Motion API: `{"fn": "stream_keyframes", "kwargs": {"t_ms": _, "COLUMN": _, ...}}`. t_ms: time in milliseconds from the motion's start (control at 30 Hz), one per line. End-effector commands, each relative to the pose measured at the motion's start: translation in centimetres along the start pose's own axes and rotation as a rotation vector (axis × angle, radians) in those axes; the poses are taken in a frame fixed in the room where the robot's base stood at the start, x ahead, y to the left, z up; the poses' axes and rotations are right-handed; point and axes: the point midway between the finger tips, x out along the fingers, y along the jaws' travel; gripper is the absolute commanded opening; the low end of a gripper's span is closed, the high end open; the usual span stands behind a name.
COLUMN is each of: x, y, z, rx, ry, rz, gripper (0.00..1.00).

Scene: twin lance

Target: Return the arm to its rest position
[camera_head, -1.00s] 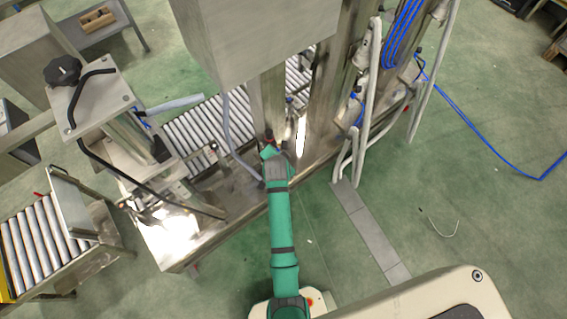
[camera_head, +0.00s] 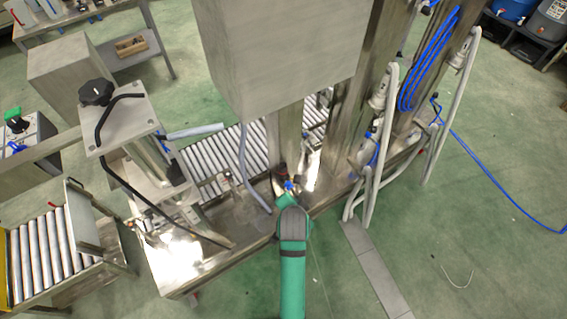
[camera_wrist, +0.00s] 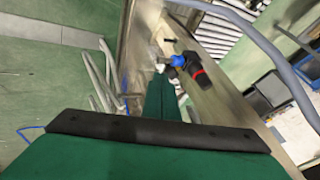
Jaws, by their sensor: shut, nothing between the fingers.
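My green arm (camera_head: 291,262) rises from the bottom edge of the head view to a dark grey band near the steel machine. Beyond the band only a short green part shows. In the wrist view a green part of my arm with a black edge fills the bottom. A narrower green part stands behind it, close in the picture to a black, red and blue fitting (camera_wrist: 188,72) on the machine. I cannot tell whether they touch.
The steel machine has a hanging grey box (camera_head: 275,55), a roller conveyor (camera_head: 225,160) and a black-knobbed stand (camera_head: 97,92). White hoses (camera_head: 437,120) and a blue cable (camera_head: 492,178) are at the right. Green floor (camera_head: 480,250) lies open at lower right.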

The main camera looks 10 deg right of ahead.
Motion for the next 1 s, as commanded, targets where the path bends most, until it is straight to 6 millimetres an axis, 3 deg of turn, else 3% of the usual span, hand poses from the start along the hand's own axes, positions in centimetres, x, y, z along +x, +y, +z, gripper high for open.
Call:
{"fn": "stream_keyframes", "kwargs": {"t_ms": 267, "x": -0.1, "y": 0.4, "z": 0.4, "rx": -0.012, "ry": 0.003, "rz": -0.004, "gripper": 0.00}}
{"fn": "stream_keyframes", "kwargs": {"t_ms": 467, "x": -1.1, "y": 2.5, "z": 3.3, "rx": -0.133, "ry": 0.040, "rz": -0.063, "gripper": 0.00}}
{"fn": "stream_keyframes", "kwargs": {"t_ms": 767, "x": -5.9, "y": 6.1, "z": 8.4, "rx": -0.390, "ry": 0.146, "rz": -0.206, "gripper": 0.00}}
{"fn": "stream_keyframes", "kwargs": {"t_ms": 1000, "x": -11.9, "y": 8.0, "z": 11.7, "rx": -0.580, "ry": 0.241, "rz": -0.319, "gripper": 0.00}}
